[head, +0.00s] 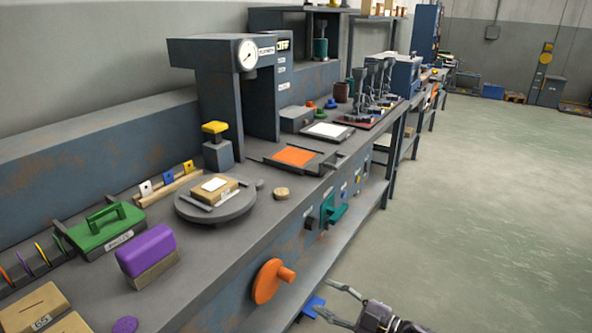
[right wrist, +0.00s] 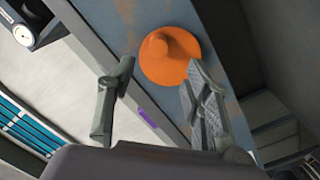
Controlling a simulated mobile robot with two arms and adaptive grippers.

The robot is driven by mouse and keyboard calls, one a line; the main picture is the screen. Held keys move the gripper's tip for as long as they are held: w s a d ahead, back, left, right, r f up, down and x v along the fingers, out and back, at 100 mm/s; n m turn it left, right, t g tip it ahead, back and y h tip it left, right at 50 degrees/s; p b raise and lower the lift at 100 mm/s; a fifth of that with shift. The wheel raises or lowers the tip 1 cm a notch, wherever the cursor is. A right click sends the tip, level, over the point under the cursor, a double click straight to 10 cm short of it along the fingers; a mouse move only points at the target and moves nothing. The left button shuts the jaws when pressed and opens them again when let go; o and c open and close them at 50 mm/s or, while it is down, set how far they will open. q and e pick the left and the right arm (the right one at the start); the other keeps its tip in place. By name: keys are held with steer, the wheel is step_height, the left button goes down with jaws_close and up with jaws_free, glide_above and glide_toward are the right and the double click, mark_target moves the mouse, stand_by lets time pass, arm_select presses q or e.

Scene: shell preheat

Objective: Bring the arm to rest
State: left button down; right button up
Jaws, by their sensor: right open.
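My right gripper (head: 330,302) shows at the bottom of the head view, low in front of the workbench's front face, to the right of and below an orange knob (head: 271,281). Its fingers are apart and nothing is between them. In the right wrist view the open fingers (right wrist: 155,100) point toward the orange knob (right wrist: 170,55), with a visible gap between fingers and knob. My left gripper does not show in either view.
The workbench (head: 230,255) runs along the left, carrying a purple block (head: 146,250), a green-handled box (head: 105,228), a round turntable (head: 216,206) and a gauge press (head: 225,95). A teal handle (head: 333,210) juts from its front. The floor (head: 480,200) at right is clear.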

step_height(320, 180, down, 10)
steer(key=s+d+m+t+h, duration=0.1)
steer(key=s+m+t+h, duration=0.1)
steer(key=m+h, duration=0.45)
steer(key=s+d+f+m+g+h, duration=0.3)
steer(key=s+f+m, duration=0.1)
steer(key=s+f, duration=0.4)
steer(key=s+d+f+m+g+h, duration=0.3)
steer(key=s+f+m, duration=0.1)
steer(key=s+f, duration=0.4)
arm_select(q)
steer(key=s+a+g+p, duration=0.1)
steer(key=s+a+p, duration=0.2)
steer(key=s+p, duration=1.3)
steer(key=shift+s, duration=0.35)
arm_select(e)
steer(key=s+d+f+g, duration=0.1)
steer(key=s+f+g, duration=0.1)
steer(key=s, duration=0.8)
steer(key=s+d+f+m+g+h, duration=0.1)
steer(key=s+d+f+g, duration=0.1)
steer(key=s, duration=0.9)
steer(key=s+d+f+m+g, duration=0.1)
steer(key=s+d+f+g, duration=0.1)
steer(key=s, duration=0.9)
steer(key=shift+d+h, duration=0.1)
steer(key=shift+h, duration=0.15)
